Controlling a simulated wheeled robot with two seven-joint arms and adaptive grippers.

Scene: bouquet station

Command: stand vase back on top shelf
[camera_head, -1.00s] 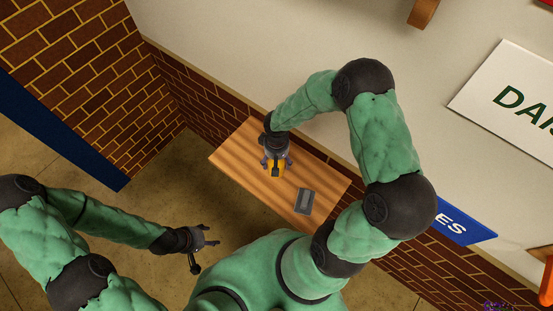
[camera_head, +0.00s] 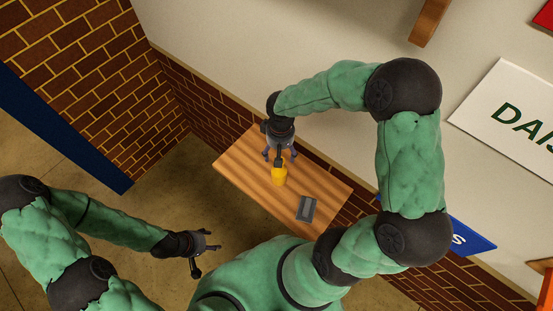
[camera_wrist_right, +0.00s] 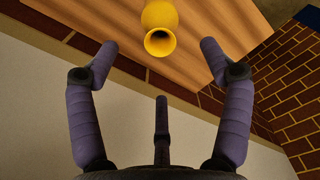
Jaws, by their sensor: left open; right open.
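A yellow vase (camera_head: 279,177) is on a striped wooden board (camera_head: 245,165) against the wall. My left gripper (camera_head: 207,255) is open and empty, low at the left over the floor, away from the board.
A small grey block (camera_head: 306,208) sits on the board to the right of the vase. A brick wall (camera_head: 85,60) rises at the left. A white sign (camera_head: 515,105), a blue sign (camera_head: 470,236) and a wooden piece (camera_head: 430,20) are along the pale wall. The board's left part is bare.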

